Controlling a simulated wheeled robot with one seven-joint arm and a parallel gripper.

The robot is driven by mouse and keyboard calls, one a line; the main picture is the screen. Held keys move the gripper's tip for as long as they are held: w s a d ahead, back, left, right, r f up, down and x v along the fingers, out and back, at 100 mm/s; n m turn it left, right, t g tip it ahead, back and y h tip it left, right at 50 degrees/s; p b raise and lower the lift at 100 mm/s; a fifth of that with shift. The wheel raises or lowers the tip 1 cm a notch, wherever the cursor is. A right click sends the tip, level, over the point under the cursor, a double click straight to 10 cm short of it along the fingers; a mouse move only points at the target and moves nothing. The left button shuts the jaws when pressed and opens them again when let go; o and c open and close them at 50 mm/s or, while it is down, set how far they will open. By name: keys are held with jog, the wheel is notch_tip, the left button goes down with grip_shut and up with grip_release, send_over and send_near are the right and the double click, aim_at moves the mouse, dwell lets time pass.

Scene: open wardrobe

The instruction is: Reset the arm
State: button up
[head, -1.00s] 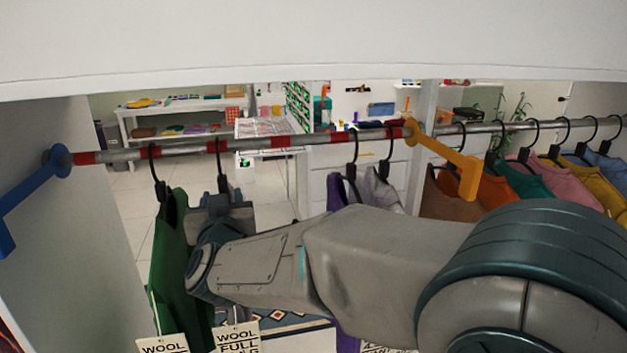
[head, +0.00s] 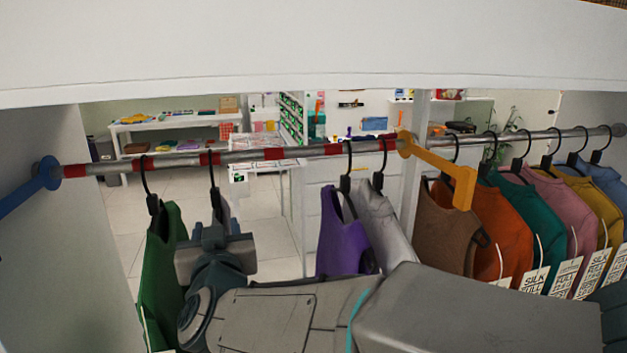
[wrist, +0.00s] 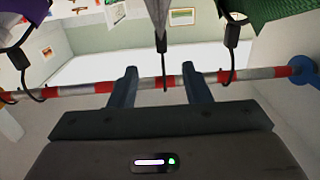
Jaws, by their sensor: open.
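My gripper (wrist: 163,88) is open in the wrist view, its two fingers apart with a hanger's black hook and part of the striped rail (wrist: 70,91) seen between and behind them. In the head view my gripper (head: 215,245) is below the rail (head: 275,153), in front of a grey garment (head: 226,218) that it mostly hides. A green garment (head: 163,265) hangs just left of it. A purple garment (head: 340,235) and a light grey one (head: 383,228) hang to its right. I cannot tell whether the fingers touch any garment.
A blue bracket (head: 47,173) holds the rail's left end and a yellow bracket (head: 460,180) juts forward near mid-rail. Several coloured garments with tags hang right of it. The white wardrobe top (head: 300,45) spans above. The rail is empty between the gripper and the purple garment.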

jog(key=s+d+f+g+h, duration=0.1)
jog(key=d+f+g, duration=0.35)
jog(key=d, duration=0.35)
jog(key=s+d+f+g, duration=0.1)
jog(key=d+f+g, duration=0.2)
jog(key=d+f, duration=0.35)
jog(key=s+d+f+m+g+h, duration=0.1)
jog(key=s+d+f+g+h, duration=0.1)
jog(key=s+d, duration=0.5)
jog(key=s+d+f+m+g+h, duration=0.2)
jog(key=s+d+f+g, duration=0.2)
jog(key=s+d, duration=0.3)
jog(key=d, duration=0.4)
jog(key=shift+s+f+m+h, duration=0.25)
jog(key=shift+m+h, duration=0.05)
